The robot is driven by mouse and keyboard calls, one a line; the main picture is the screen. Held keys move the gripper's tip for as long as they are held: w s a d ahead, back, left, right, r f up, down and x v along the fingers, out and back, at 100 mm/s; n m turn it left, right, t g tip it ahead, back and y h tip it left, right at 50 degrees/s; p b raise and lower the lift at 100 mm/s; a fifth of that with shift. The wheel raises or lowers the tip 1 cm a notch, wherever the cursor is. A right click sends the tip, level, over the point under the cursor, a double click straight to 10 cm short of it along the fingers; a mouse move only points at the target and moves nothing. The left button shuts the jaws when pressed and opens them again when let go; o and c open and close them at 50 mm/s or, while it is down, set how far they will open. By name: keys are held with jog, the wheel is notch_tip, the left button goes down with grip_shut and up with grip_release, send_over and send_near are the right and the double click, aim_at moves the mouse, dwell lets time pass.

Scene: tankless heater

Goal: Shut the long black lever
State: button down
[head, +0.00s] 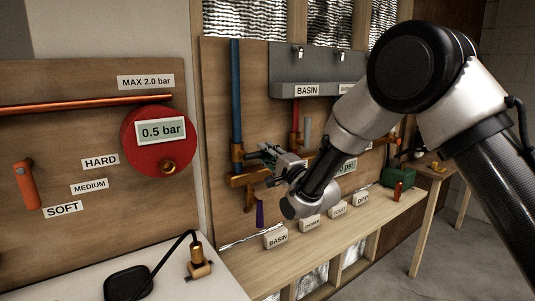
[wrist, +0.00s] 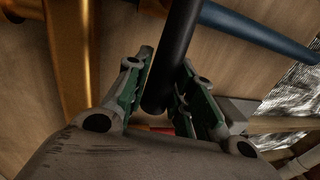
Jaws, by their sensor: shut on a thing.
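The long black lever (wrist: 175,58) shows in the wrist view as a dark rod that runs from the top edge down to a rounded end. My gripper (wrist: 160,92) has its two grey and green fingers on either side of the rod near that end, and is shut on it. In the head view my gripper (head: 272,156) is at the brass pipework in front of the wooden panel.
A blue pipe (head: 236,92) stands beside the gripper, with brass pipework (wrist: 70,60) close by. A purple handle (head: 260,214) hangs below. A bench (head: 330,238) with several labelled blocks is underneath. A red gauge (head: 159,158) reads 0.5 bar on the left panel.

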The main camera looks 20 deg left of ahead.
jog(key=shift+f, duration=0.15)
jog(key=c, duration=1.2)
grip_release()
jog(key=v, duration=1.2)
